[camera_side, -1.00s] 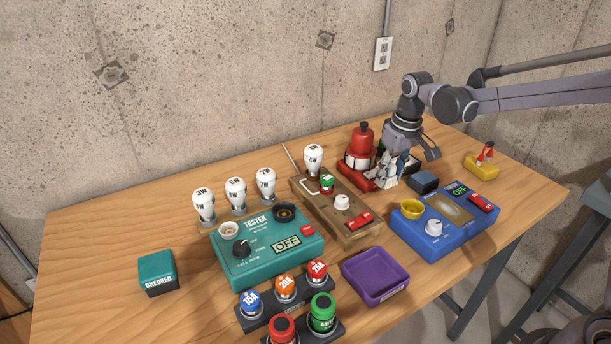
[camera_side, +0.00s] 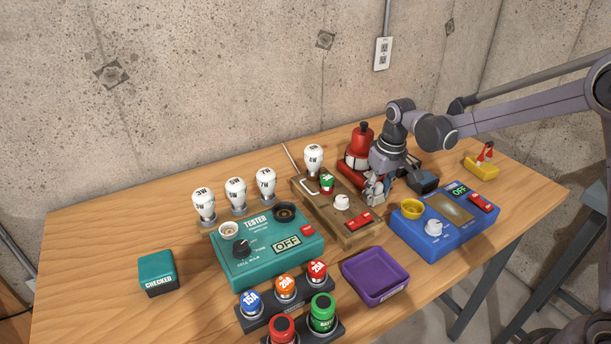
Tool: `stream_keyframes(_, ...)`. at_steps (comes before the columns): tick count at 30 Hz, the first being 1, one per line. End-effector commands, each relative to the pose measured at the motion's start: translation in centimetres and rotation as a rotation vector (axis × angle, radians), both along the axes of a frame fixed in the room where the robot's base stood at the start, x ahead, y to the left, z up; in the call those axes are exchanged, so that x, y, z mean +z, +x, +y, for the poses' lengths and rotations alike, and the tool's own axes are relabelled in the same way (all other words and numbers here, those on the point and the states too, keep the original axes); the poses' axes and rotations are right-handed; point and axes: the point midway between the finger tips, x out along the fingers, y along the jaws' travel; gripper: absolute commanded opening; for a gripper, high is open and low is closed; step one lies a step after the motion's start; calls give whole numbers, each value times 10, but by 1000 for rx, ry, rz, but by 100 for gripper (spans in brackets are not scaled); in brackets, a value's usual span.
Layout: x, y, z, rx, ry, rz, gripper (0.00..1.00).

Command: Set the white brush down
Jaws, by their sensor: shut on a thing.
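My gripper (camera_side: 377,183) points down, low over the table, just right of the brown wooden board and in front of the red device (camera_side: 359,153). It is shut on the white brush, which shows only as a small pale patch at the fingertips. The fingers hide most of the brush, and its bristles and handle cannot be made out. I cannot tell whether it touches the table or the board's edge.
The brown board (camera_side: 318,212) with a white knob and red switch is close on the left. A dark grey block (camera_side: 424,181) and the blue box (camera_side: 458,236) are close on the right. The purple tray (camera_side: 362,292) is in front. Bare table lies at far left.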

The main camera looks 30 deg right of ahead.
Motion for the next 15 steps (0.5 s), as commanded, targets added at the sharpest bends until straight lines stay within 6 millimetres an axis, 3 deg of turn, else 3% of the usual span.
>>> stream_keyframes(1, -2, 0, 0, 0, 0, 0, 7)
stream_keyframes(2, -1, 0, 0, 0, 0, 0, 47)
stream_keyframes(3, -1, 0, 0, 0, 0, 0, 59)
stream_keyframes(15, 2, 0, 0, 0, 0, 0, 61)
